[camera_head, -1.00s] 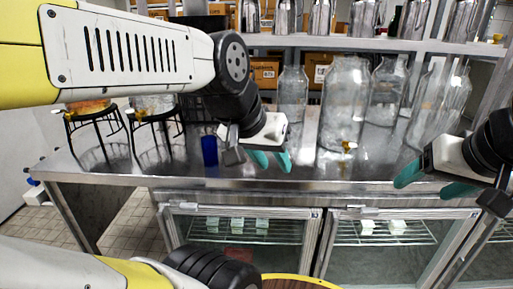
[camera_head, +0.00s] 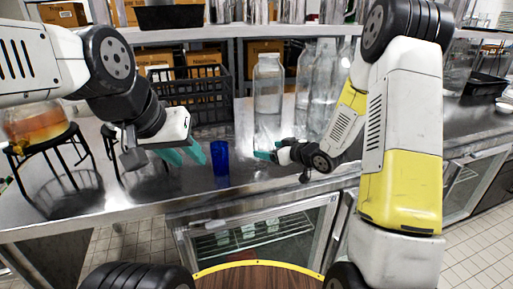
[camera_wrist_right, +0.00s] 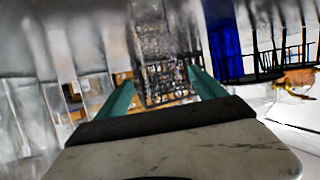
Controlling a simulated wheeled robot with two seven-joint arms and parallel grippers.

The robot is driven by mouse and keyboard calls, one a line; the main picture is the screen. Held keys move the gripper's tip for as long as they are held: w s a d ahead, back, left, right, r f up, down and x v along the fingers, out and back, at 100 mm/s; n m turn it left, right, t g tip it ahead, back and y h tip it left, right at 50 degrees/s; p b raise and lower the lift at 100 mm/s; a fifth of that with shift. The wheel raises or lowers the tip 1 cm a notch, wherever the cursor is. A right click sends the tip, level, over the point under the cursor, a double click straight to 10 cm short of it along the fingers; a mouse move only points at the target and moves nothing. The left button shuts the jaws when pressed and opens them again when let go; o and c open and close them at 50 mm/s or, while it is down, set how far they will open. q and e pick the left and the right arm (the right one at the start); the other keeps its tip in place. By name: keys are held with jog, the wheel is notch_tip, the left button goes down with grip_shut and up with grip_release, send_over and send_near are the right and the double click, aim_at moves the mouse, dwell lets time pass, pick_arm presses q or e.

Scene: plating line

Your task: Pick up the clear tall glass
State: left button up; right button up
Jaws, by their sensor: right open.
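A clear, faint upright shape (camera_wrist_right: 165,35) shows between the fingers in the right wrist view, with a dark crate behind it. It looks like clear glass, but I cannot tell its full outline. In the head view I cannot make out a separate clear tall glass; a tall clear bottle (camera_head: 267,90) stands behind my right gripper. My right gripper (camera_head: 266,153) is open, low over the counter, pointing left; its parted teal fingers (camera_wrist_right: 160,78) show in the wrist view. My left gripper (camera_head: 184,153) is open and empty, left of a blue glass (camera_head: 220,160).
The blue glass also shows in the wrist view (camera_wrist_right: 223,40). More clear bottles (camera_head: 322,90) stand close behind my right forearm. A black crate (camera_head: 195,95) is at the back. A dispenser with amber drink (camera_head: 35,125) is on a black stand at left. The counter's front edge is near.

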jog(key=shift+w+a+f+y, duration=0.15)
jog(key=shift+a+f+y, duration=0.15)
jog(key=shift+a, duration=0.1)
jog(key=x, duration=0.7)
jog(key=shift+w+f, duration=0.15)
jog(key=shift+f, duration=0.2)
jog(key=c, duration=1.7)
